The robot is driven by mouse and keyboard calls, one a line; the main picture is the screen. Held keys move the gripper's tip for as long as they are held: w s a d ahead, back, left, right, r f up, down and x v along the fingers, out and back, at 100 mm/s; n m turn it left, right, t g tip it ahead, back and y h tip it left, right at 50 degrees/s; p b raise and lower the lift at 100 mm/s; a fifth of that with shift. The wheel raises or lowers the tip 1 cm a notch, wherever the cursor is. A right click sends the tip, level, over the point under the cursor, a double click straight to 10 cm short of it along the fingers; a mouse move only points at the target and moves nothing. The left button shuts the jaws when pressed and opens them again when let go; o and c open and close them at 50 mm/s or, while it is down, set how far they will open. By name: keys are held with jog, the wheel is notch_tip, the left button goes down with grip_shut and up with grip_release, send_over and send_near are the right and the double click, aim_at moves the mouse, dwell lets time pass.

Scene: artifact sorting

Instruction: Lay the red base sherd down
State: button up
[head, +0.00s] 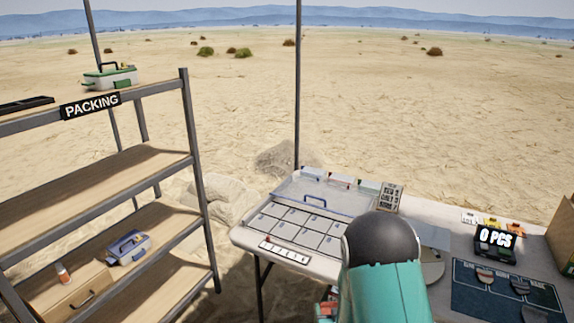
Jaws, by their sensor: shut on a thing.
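My arm's black and teal link (385,270) stands in front of the table and hides part of its middle. My gripper does not show clearly, and I cannot make out what is at the arm's end. A small reddish patch (325,309) shows at the lower edge, left of the arm; I cannot tell what it is. I cannot identify the red base sherd. Several brownish and grey sherds lie on a dark blue mat (475,300) at the table's right. A pale tray with grid compartments (297,228) lies on the table left of my arm.
The white table (247,239) runs from the middle to the right. A clear lidded case with a blue handle (330,196) lies behind the grid. A "PACKING" shelf (150,160) stands left; a pole (298,90) rises behind the table.

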jog(key=shift+a, duration=0.25)
jog(key=w+d+r+m+h, duration=0.1)
jog(key=d+r+m+h, duration=0.15)
jog(key=d, duration=0.75)
jog(key=d+r+m+h, duration=0.1)
jog(key=d+r, duration=0.2)
jog(key=d, duration=0.6)
jog(key=s+d+r+m+h, duration=0.1)
jog(key=s+d+r, duration=0.2)
jog(key=d, duration=0.7)
jog(key=s+d+r+m+g+h, duration=0.1)
jog(key=s+d+r+h, duration=0.1)
jog(key=d, duration=0.8)
jog(key=shift+s+d+r+g, duration=0.35)
jog(key=shift+s+r, duration=0.1)
jog(key=shift+s, duration=0.75)
